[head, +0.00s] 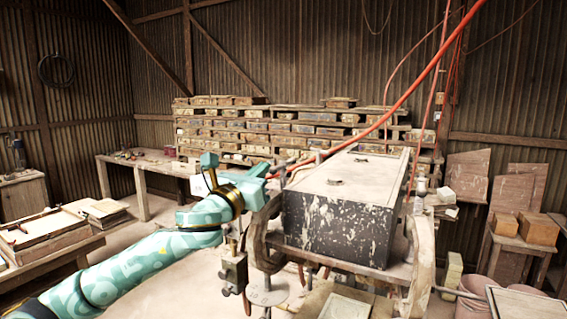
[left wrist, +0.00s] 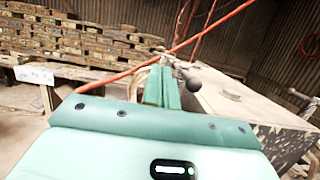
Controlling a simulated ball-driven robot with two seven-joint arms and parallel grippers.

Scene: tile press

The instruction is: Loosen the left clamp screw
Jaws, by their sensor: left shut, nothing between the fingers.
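My left gripper (head: 266,172) reaches in from the left to the left side of the press in the head view. In the left wrist view its two teal fingers (left wrist: 163,84) are together with nothing between them. The left clamp screw (left wrist: 186,72) has a metal crossbar with a dark ball end, just right of the fingertips. I cannot tell whether the fingers touch it. In the head view the gripper largely hides that screw. The press has a paint-spattered dark box (head: 338,224) with a pale top. My right gripper is not in view.
A right clamp screw (head: 421,187) stands at the press's other side. An orange hose (head: 400,112) hangs across above the box. Wooden blocks (head: 538,228) sit on a stand at the right.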

